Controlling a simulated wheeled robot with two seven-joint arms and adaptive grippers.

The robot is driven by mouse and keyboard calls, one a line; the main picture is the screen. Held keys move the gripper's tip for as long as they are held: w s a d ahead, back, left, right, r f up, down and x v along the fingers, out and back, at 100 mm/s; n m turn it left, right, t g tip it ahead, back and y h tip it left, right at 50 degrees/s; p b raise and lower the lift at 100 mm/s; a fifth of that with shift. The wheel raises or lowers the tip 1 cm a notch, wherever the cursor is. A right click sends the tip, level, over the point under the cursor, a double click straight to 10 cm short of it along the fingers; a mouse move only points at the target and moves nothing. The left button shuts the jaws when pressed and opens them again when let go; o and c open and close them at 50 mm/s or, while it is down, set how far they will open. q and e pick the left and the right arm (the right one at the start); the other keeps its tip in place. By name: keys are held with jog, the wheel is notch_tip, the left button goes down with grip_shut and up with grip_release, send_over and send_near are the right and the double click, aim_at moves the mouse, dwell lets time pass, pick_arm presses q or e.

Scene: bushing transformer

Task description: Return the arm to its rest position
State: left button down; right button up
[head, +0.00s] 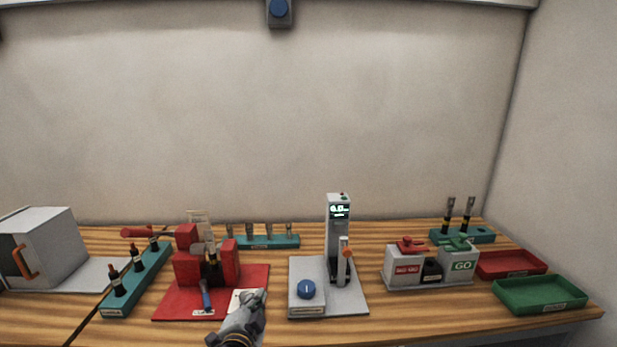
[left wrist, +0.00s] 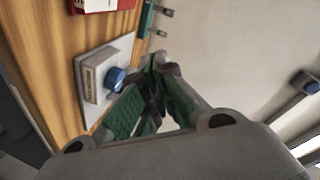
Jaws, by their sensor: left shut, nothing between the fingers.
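My left gripper (head: 254,299) is at the bottom middle of the head view, low in front of the bench, between the red mat and the grey test stand in the picture. In the left wrist view its green-padded fingers (left wrist: 155,75) meet at the tips, shut with nothing between them. The grey base plate with the blue knob (left wrist: 115,78) shows beside the fingers in that view, apart from them as far as I can tell. My right gripper is not in view.
The wooden bench holds a red mat (head: 258,276) with a red fixture (head: 187,268), a grey test stand (head: 339,225), a teal rack (head: 119,300), NO GO and GO gauge boxes (head: 403,272), a red tray (head: 510,274) and a green tray (head: 541,307). A grey cabinet (head: 52,245) stands left.

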pick_arm(q)
jog(key=s+a+f+n+g, duration=0.35)
jog(key=s+f, duration=0.25)
jog(key=s, duration=0.2)
jog(key=s+a+f+n+g, duration=0.25)
jog(key=s+f+g, duration=0.25)
jog(key=s, duration=0.4)
jog(key=s+a+f+n+g, duration=0.35)
jog(key=s+f, duration=0.25)
jog(key=s, duration=0.2)
notch_tip(320, 180, down, 32)
jog(key=s+g, duration=0.1)
jog(key=s, duration=0.2)
jog(key=s+a+f+g, duration=0.1)
jog(key=s+a+f, duration=0.2)
jog(key=s+f, duration=1.7)
jog(key=shift+s+g+y, duration=0.3)
jog(key=shift+s, duration=0.75)
jog(key=c, duration=2.2)
grip_release()
jog(key=shift+f, duration=0.1)
